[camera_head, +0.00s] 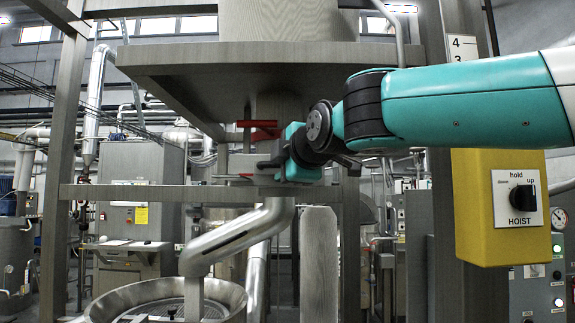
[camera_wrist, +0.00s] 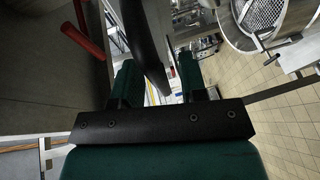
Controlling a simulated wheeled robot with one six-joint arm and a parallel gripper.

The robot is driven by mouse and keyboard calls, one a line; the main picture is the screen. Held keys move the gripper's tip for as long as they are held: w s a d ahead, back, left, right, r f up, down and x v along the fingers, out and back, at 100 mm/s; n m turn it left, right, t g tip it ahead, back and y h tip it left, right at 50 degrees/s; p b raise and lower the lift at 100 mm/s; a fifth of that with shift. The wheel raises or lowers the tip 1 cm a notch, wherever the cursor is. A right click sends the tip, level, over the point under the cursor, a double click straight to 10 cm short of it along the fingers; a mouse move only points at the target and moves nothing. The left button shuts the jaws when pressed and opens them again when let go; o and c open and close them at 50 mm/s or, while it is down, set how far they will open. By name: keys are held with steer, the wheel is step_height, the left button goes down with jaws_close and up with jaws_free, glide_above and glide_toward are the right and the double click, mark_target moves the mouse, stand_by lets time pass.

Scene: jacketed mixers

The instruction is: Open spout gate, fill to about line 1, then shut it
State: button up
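A red handle (camera_head: 258,128) sits under the hopper (camera_head: 250,62), above a flat plate at the top of the bent metal spout (camera_head: 240,235). The red handle also shows at the upper left of the wrist view (camera_wrist: 84,40), outside my fingers. My gripper (camera_head: 270,163) is just below and right of the handle in the head view. In the wrist view my gripper (camera_wrist: 160,78) has its fingers apart. A dark bar (camera_wrist: 146,40) passes across the gap between them; I cannot tell whether they touch it. The spout's lower end points into a round metal bowl (camera_head: 225,295). No fill lines are readable.
A yellow hoist box (camera_head: 485,210) with a black knob hangs at the right, below my arm. A post marked 4 and 3 (camera_head: 461,50) stands behind. Frame posts flank the spout. The bowl with a grate shows at the wrist view's upper right (camera_wrist: 232,32).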

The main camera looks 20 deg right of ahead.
steer(key=shift+s, duration=0.1)
steer(key=s+r+b, duration=0.1)
steer(key=s+b, duration=0.4)
steer(key=s, duration=0.3)
steer(key=s+d+r+b, duration=0.1)
steer(key=s+b, duration=0.3)
steer(key=s, duration=0.5)
steer(key=shift+d+r+b, duration=0.25)
steer(key=shift+r+b, duration=0.1)
steer(key=shift+r, duration=0.2)
steer(key=shift+w, duration=0.1)
